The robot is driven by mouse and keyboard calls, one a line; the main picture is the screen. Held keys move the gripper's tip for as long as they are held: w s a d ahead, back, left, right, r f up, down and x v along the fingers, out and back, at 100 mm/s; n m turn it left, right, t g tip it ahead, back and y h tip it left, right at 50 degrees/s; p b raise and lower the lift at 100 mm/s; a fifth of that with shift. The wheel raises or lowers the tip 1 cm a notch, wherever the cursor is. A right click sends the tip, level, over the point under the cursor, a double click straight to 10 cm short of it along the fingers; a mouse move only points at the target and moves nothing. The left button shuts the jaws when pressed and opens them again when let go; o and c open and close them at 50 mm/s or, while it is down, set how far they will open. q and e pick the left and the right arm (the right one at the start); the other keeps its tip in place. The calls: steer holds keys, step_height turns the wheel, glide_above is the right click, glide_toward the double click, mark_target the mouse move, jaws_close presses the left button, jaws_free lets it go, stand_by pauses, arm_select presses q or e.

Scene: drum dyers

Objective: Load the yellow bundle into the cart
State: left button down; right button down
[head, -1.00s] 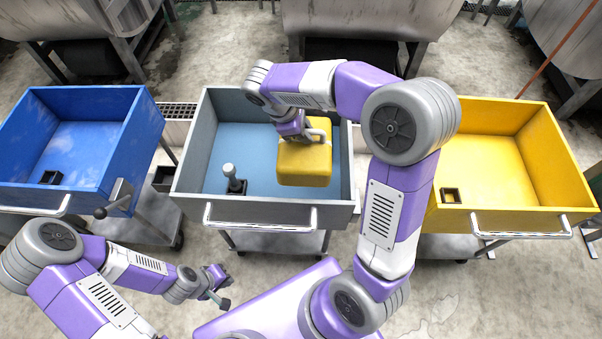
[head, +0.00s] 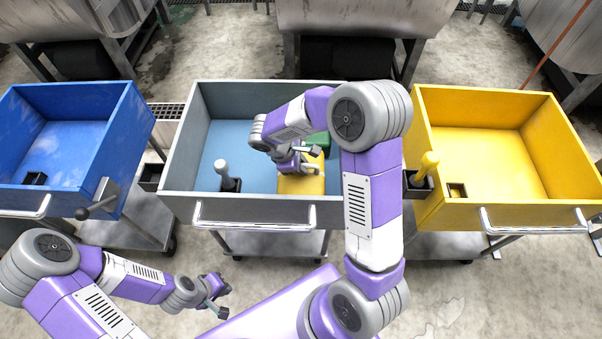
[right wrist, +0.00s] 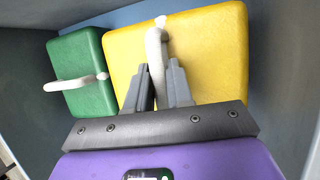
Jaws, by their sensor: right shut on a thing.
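The yellow bundle (head: 301,185) is a soft-edged block with a pale loop handle on top. It is inside the grey cart (head: 270,208), in its right half, low down; I cannot tell whether it touches the floor. My right gripper (head: 305,157) is over it. In the right wrist view, the gripper (right wrist: 160,85) is shut on the loop of the yellow bundle (right wrist: 215,55). My left gripper (head: 220,297) is in front of the grey cart, away from the bundle; its jaws are too small to read.
A green bundle (head: 316,143) lies beside the yellow one, also in the right wrist view (right wrist: 82,75). A lever with a white knob (head: 222,170) stands in the grey cart's left. A blue cart (head: 75,150) and a yellow cart (head: 480,160) flank it. Metal drums (head: 365,20) stand behind.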

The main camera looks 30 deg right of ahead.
step_height(320, 180, down, 4)
steer(key=shift+r+b, duration=0.1)
steer(key=shift+b, duration=0.6)
steer(key=c, duration=1)
jaws_free()
steer(key=p+v, duration=0.4)
steer(key=v, duration=0.8)
